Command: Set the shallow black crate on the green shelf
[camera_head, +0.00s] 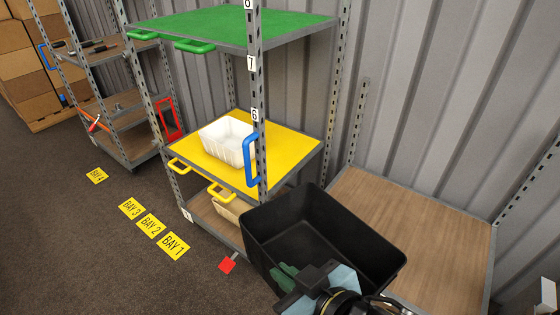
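A black crate (345,229), open at the top, is in front of the shelf rack at the lower middle, tilted in the picture. My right gripper (312,280) is at the crate's near wall, with its fingers at the rim, and appears shut on it. A small green patch (285,276) shows inside the crate beside the fingers; I cannot tell what it is. The green shelf (235,24) is the top level of the rack, with green handles on its front edge, and its visible surface is bare. My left gripper is not in view.
Below is a yellow shelf (282,152) holding a white bin (228,142). Rack posts (256,95) stand at the front corners, one with a blue handle (250,160). A bare wooden shelf (415,225) lies right. A second rack (110,92) and boxes (28,72) are at left.

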